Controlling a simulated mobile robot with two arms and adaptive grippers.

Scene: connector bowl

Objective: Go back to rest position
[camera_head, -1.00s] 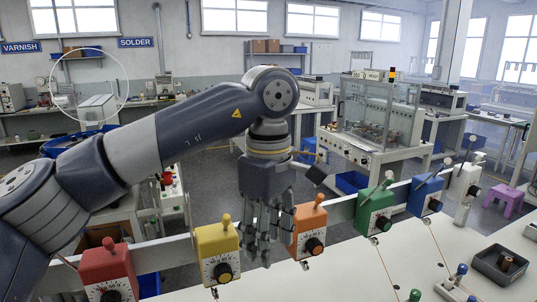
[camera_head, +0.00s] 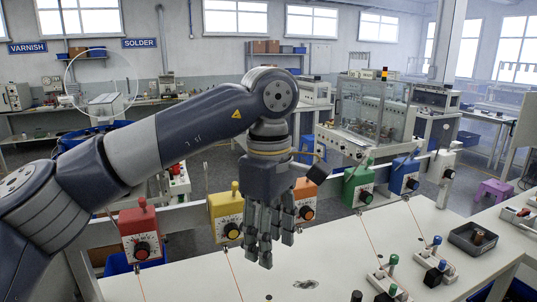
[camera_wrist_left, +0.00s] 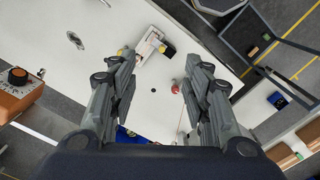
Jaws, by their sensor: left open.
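My left gripper (camera_head: 268,245) hangs with its fingers pointing down over the white table (camera_head: 330,260), in front of the row of coloured boxes. It is open and empty. In the left wrist view the left gripper (camera_wrist_left: 160,75) has its two finger sets apart with bare table between them. The gripper partly covers the yellow box (camera_head: 222,215) and the orange box (camera_head: 306,192) in the head view. My right gripper is in neither view.
A red box (camera_head: 140,232), green box (camera_head: 357,187), blue box (camera_head: 405,177) and white box (camera_head: 441,166) stand along the rail. The table's middle is mostly clear.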

